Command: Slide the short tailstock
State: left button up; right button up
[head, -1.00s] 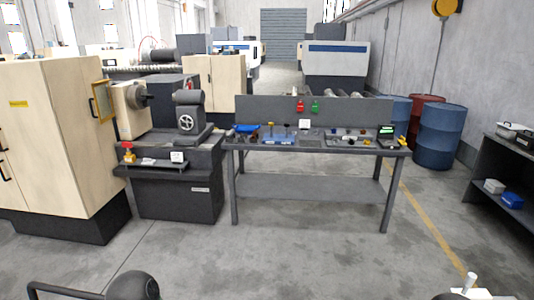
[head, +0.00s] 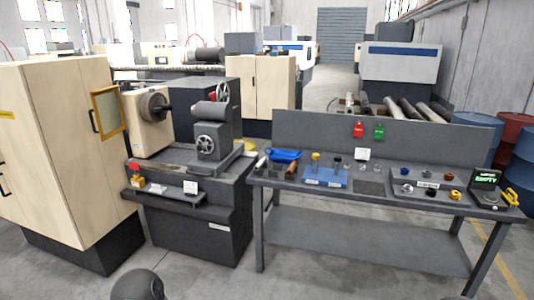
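A small lathe stands left of the workbench in the head view. Its cream headstock (head: 147,125) with a grey chuck (head: 155,107) is at the left. The short dark grey tailstock (head: 213,138) sits on the bed at the right, with a round handwheel (head: 206,143) on its front. A gap of bare bed (head: 172,157) lies between chuck and tailstock. A second spoked wheel (head: 222,92) shows behind the tailstock. Neither gripper is in view; only a dark rounded part of my own body shows at the bottom edge.
A workbench (head: 370,240) with small tools, a blue tray (head: 325,177) and a device reading "EMPTY" (head: 486,187) stands to the right. A cream cabinet (head: 60,160) with an open yellow-framed panel (head: 108,113) stands left. Concrete floor is clear in front.

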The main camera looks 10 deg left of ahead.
aim_at(216, 123)
jog(key=i+j+u, duration=0.25)
jog(key=i, duration=0.4)
jog(key=i+u, duration=0.2)
jog(key=i, duration=0.45)
